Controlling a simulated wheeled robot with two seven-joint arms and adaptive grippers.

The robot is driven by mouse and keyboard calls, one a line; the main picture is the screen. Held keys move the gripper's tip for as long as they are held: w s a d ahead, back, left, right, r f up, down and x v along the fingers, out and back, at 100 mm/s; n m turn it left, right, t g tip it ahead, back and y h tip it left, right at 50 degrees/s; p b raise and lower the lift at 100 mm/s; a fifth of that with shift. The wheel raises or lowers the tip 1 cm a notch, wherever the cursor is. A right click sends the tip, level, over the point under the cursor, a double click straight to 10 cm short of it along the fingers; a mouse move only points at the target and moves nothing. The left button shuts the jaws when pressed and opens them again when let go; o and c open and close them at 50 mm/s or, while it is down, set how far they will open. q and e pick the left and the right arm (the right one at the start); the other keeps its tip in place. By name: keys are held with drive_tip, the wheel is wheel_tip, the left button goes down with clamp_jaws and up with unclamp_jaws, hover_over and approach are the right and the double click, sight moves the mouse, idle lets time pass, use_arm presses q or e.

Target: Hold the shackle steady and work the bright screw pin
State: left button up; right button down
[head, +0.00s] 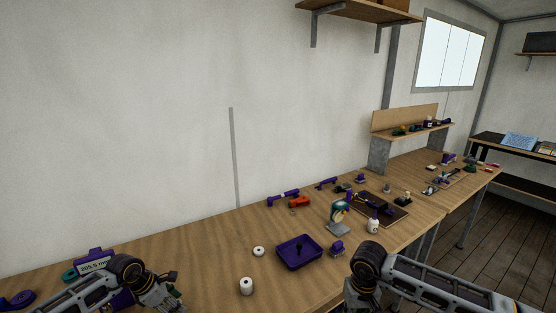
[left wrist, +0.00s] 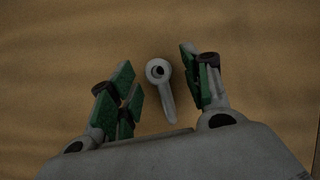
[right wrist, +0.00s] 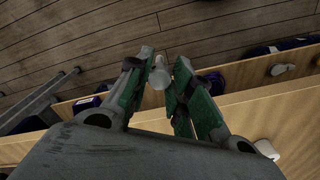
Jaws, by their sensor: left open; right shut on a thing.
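In the left wrist view, a pale grey metal piece (left wrist: 167,92) with a round holed eye and a narrow shank lies between the spread fingers of my left gripper (left wrist: 158,88), over bare wood. It looks like the screw pin, but I cannot be sure. The left gripper is open and not touching it. In the head view my left gripper (head: 168,292) is low at the left over the bench. My right gripper (right wrist: 160,75) is shut on a pale grey rounded piece (right wrist: 159,74), perhaps the shackle; the fingers hide part of it.
Bare wood lies behind the tray's left.

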use_arm(q)
drive_tip(key=v, duration=1)
drive_tip(key=shift+s+r, duration=0.2)
drive_tip(key=shift+r, duration=0.15)
drive_tip(key=shift+a, duration=0.1)
drive_tip(key=shift+s, duration=0.1)
